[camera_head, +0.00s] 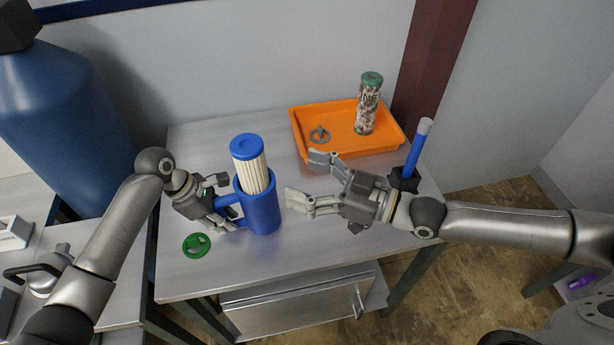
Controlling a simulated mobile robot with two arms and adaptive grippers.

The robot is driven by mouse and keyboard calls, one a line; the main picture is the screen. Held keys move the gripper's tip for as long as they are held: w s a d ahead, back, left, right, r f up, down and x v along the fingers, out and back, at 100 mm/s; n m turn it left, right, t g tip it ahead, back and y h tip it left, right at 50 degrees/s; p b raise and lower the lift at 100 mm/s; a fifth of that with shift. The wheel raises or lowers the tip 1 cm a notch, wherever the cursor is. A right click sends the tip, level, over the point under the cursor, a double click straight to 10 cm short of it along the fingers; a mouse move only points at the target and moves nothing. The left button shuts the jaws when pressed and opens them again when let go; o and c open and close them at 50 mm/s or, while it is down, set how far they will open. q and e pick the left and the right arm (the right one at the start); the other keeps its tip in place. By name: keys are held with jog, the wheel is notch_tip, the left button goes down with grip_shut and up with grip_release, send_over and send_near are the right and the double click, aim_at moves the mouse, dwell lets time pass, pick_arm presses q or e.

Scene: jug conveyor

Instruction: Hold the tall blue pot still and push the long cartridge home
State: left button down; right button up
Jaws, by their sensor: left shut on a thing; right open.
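The tall blue pot (263,212) stands upright on the metal table. The long cartridge (253,176), white and pleated with a blue cap (246,147), sits in the pot's mouth, its upper part sticking out well above the rim and leaning slightly left. My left gripper (224,203) is at the pot's left side, shut on its handle (228,200); the exact finger contact is partly hidden. My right gripper (303,180) is open and empty to the right of the pot, its fingers pointing left toward it and apart from it.
A green ring-shaped lid (197,245) lies left of the pot. An orange tray (378,147) at the back right holds a grey part (319,135) and a green-capped jar (368,104). A blue stick in a black holder (404,180) stands behind my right wrist. The table front (300,262) is clear.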

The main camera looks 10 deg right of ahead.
pick_arm(q)
jog(key=c, duration=1.4)
grip_release()
jog(key=shift+o, duration=1)
jog(key=shift+a, duration=0.1)
jog(key=v, duration=1.2)
jog(key=shift+s, duration=0.1)
